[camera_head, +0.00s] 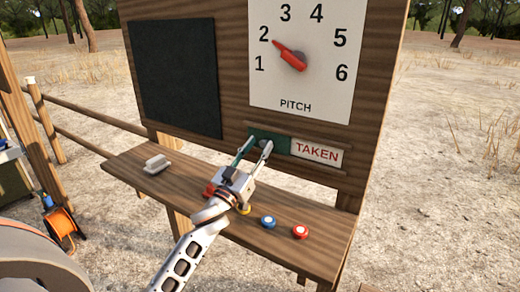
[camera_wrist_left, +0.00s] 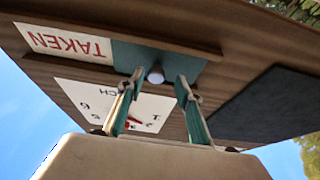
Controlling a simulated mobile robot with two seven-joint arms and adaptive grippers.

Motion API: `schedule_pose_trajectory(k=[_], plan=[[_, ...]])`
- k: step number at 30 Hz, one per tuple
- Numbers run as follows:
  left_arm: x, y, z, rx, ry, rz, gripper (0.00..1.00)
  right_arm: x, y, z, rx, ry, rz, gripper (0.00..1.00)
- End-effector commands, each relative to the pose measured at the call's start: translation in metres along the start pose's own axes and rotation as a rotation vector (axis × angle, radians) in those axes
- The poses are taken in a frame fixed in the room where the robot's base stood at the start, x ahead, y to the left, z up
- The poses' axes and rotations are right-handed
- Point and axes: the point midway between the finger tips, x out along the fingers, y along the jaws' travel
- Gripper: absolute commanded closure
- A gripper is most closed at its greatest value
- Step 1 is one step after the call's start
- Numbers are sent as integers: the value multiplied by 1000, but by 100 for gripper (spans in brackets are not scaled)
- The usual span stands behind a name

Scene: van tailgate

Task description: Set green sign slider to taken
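The green sign slider (camera_head: 283,145) sits in a rail under the pitch dial, at the left of the sign. The white panel with red TAKEN lettering (camera_head: 317,152) shows uncovered to its right. My left gripper (camera_head: 253,146) is in front of the slider with its fingers spread. In the left wrist view, the slider (camera_wrist_left: 128,54) carries a pale round knob (camera_wrist_left: 155,75), which appears between the two open fingertips of the gripper (camera_wrist_left: 158,82). A gap shows on the knob's sides; contact is not evident. My right gripper is in neither view.
The wooden shelf (camera_head: 310,258) below holds a grey-white eraser-like block (camera_head: 157,164) and round magnets, including a blue one (camera_head: 267,221) and a red one (camera_head: 300,231). A blackboard (camera_head: 177,80) and a pitch dial (camera_head: 300,95), its red pointer near 2, are above.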

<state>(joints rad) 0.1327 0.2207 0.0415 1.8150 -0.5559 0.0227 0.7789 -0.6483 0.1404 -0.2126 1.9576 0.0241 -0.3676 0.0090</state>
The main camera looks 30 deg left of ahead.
Motion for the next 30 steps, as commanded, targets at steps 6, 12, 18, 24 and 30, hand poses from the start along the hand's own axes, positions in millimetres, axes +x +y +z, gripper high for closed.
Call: schedule_pose_trajectory(k=[6,12,18,24,30], plan=[[0,2,1,-2,-1,2,65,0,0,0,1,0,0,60],[-11,2,2,-4,-4,3,65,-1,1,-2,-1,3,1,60],[-43,2,2,-4,-5,2,65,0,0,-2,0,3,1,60],[-68,1,1,-2,-2,1,65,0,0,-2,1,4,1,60],[-76,1,0,-2,-1,1,65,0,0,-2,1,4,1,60]])
